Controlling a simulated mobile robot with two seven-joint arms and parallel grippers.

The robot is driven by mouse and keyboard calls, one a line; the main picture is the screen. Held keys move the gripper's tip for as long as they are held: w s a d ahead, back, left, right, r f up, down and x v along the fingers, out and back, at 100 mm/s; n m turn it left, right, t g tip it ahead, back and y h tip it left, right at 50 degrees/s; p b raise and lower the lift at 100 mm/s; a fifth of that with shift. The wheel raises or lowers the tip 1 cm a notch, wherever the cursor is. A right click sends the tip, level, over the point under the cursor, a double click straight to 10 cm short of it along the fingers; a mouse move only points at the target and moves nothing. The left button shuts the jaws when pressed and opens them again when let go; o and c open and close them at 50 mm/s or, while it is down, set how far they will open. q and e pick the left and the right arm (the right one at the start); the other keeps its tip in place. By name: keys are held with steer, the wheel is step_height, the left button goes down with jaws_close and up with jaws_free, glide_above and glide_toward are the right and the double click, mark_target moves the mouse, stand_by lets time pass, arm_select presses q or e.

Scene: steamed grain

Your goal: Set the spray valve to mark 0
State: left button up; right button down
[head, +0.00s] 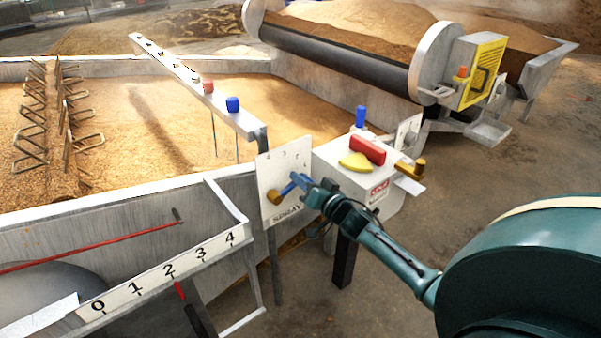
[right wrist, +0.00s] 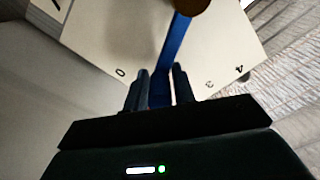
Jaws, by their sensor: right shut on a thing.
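The spray valve is a white plate (head: 273,166) lettered "SPRAY", with a brass pivot (head: 274,198) and a blue lever (head: 291,186). My right gripper (head: 308,187) is shut on the lever's outer end. In the right wrist view, both fingers (right wrist: 160,88) stand either side of the blue lever (right wrist: 176,45), below the brown pivot knob (right wrist: 190,4). The plate's marks 0 (right wrist: 120,72), 3 (right wrist: 208,83) and 4 (right wrist: 239,70) show there. The lever lies between 0 and 3; marks 1 and 2 are hidden, so its exact setting is unclear. My left gripper is out of view.
A white box (head: 350,188) with a red handle (head: 367,150) and a yellow sector stands right beside the plate. A separate 0-to-4 scale (head: 150,280) is at the front left. The grain bed (head: 140,120) lies behind. A rail (head: 180,70) with coloured knobs crosses it.

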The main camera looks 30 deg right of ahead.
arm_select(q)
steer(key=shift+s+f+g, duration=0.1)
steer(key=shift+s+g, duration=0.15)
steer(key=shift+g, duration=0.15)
arm_select(e)
steer(key=shift+s+d+f+m, duration=0.1)
steer(key=shift+d+f+m, duration=0.1)
steer(key=shift+f+m, duration=0.9)
steer(key=shift+s+d+f+m, duration=0.1)
steer(key=shift+d+f+m, duration=0.05)
steer(key=shift+f+m, duration=0.9)
steer(key=shift+a, duration=0.1)
steer(key=c, duration=1.3)
jaws_free()
steer(key=shift+w, duration=0.1)
steer(key=shift+r, duration=0.15)
arm_select(q)
steer(key=shift+p, duration=0.3)
arm_select(e)
steer(key=shift+r, duration=0.1)
